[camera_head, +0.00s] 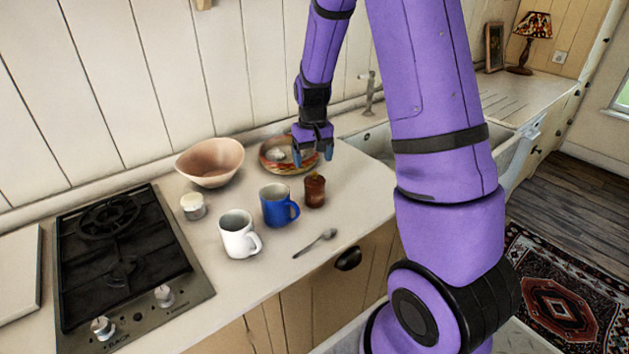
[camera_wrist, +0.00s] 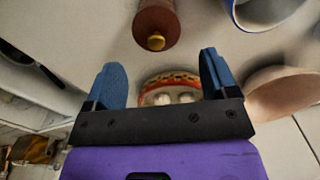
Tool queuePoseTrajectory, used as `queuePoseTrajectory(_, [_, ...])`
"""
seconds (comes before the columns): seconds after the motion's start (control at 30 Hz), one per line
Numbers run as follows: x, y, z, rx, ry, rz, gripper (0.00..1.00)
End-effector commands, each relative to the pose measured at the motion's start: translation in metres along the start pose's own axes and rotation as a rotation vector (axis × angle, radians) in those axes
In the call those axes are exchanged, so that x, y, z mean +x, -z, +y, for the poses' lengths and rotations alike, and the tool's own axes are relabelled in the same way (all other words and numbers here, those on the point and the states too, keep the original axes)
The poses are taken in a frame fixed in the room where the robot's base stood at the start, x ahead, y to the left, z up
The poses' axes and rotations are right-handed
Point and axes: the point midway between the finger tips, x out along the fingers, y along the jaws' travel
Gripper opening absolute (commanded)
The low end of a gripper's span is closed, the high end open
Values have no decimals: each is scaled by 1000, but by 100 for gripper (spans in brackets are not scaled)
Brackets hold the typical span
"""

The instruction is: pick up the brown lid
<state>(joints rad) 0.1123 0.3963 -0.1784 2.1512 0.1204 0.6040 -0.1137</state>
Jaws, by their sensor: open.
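A small reddish-brown jar (camera_head: 315,193) stands upright on the counter, to the right of the blue mug, with a brownish top. In the wrist view the brown jar (camera_wrist: 155,20) is at the top centre, with a small yellow-orange knob or tip. I cannot tell whether a separate brown lid sits on it. My gripper (camera_head: 313,150) is open and empty, over the right side of a patterned dish (camera_head: 267,164) behind the jar. The dish holds whitish things and shows between the fingers in the wrist view (camera_wrist: 172,80). My fingers are apart from the jar.
A blue mug (camera_head: 274,207), a white mug (camera_head: 236,238), a small cream pot (camera_head: 193,207), a pinkish bowl (camera_head: 210,163) and a spoon (camera_head: 316,243) share the counter. A stove (camera_head: 125,265) is at left. A sink (camera_head: 512,158) lies right.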

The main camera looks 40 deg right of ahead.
Motion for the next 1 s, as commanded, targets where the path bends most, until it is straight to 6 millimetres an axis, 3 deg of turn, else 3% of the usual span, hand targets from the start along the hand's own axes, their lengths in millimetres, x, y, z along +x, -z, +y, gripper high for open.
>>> queuePoseTrajectory(0.17, [11,-1,1,1,0,-2,79])
queuePoseTrajectory(0.5, [53,-2,4,0,0,-1,79])
queuePoseTrajectory(0.8, [56,-2,4,0,0,1,79])
queuePoseTrajectory(1.0, [56,-2,4,0,0,1,33])
